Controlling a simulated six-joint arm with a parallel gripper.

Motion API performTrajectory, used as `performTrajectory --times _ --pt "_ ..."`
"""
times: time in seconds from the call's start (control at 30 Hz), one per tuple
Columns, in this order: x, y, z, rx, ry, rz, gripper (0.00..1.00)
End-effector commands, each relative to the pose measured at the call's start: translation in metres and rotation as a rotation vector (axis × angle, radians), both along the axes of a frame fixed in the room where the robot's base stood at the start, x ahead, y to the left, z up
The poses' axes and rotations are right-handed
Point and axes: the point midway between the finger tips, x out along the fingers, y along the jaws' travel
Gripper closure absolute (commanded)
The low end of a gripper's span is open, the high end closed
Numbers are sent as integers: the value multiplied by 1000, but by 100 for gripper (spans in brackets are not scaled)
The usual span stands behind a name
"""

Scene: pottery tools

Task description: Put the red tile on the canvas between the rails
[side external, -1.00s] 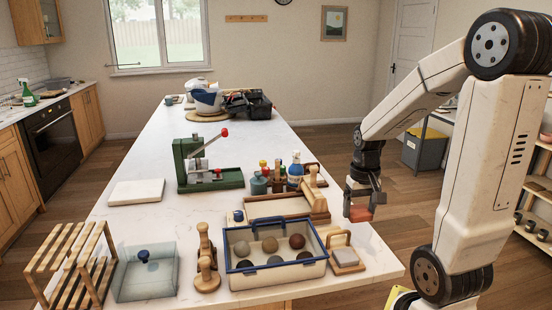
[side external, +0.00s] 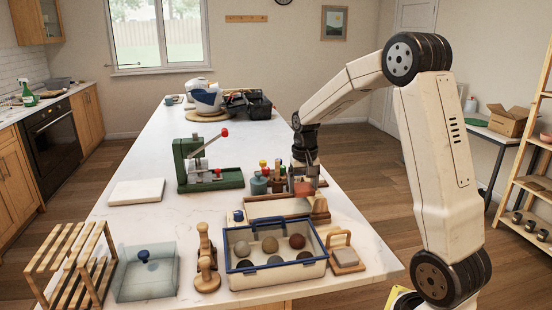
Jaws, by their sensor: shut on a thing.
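My gripper (side external: 305,178) is shut on the red tile (side external: 304,189) and holds it near the back right of the wooden-railed board. The tile shows as a small red-orange block under the jaws. Its exact height above the table cannot be told. The tan canvas (side external: 272,208) lies on the table between wooden rails, in front and to the left of the tile. My gripper hides part of the tools behind it.
A clear bin (side external: 275,277) with blue rim and several balls stands in front of the canvas. A wooden-handled block (side external: 344,255) sits at right. Small bottles (side external: 260,184) and a green press (side external: 190,165) stand behind and left. A white slab (side external: 136,192) lies at left.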

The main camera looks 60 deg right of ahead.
Motion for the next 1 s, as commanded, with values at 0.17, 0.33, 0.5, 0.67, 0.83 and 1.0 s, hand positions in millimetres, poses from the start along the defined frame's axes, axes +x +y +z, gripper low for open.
performTrajectory --times 0.17,0.33,0.5,0.67,0.83,1.0 --pt "2 -1 -1 0 0 0 81" --pt "10 -5 -5 0 0 0 81" --pt "27 -12 -13 0 0 0 81" --pt "45 -20 -22 0 0 0 81" --pt "63 -29 -32 1 1 1 81" --pt "82 -37 -40 -1 -1 1 81"
